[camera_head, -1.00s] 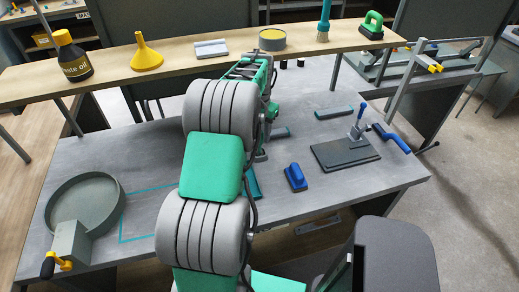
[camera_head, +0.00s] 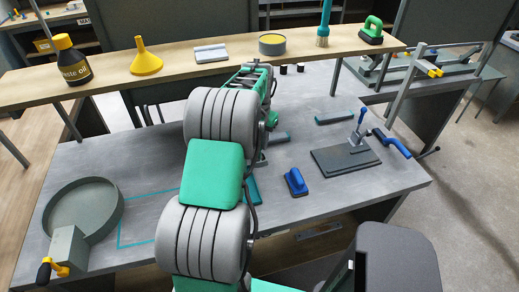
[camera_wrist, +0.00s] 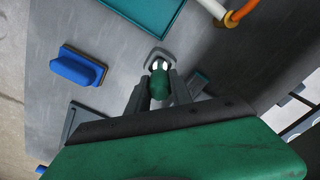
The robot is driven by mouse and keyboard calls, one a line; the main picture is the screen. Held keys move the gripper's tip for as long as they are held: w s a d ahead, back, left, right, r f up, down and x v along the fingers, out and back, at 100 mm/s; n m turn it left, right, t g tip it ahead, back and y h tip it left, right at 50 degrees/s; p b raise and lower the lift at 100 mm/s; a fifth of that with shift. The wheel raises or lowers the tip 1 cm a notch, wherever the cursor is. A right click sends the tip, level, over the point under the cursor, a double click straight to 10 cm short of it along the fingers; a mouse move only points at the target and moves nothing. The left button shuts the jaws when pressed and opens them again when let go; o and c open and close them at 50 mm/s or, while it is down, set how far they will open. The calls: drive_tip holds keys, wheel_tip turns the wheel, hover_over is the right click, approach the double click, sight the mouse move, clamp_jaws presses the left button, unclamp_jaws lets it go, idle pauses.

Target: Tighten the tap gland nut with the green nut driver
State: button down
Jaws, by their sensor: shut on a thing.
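In the wrist view, my gripper (camera_wrist: 157,88) has its two dark fingers on either side of the green nut driver (camera_wrist: 159,86), shut on it. The driver's rounded green end faces the camera, and its lower part is mostly hidden. In the head view, my arm hides the gripper and the driver.
On the bench (camera_head: 300,100), a blue-handled block (camera_head: 296,182), a dark clamp plate (camera_head: 345,161) and teal strips lie right of my arm. A round grey pan (camera_head: 83,207) stands left. A raised shelf (camera_head: 110,80) with a bottle, funnel and tin crosses behind. An orange-and-white pipe (camera_wrist: 236,14) shows in the wrist view.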

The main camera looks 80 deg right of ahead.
wheel_tip(320, 180, up, 5)
drive_tip(key=p, duration=0.3)
drive_tip(key=shift+f, duration=0.15)
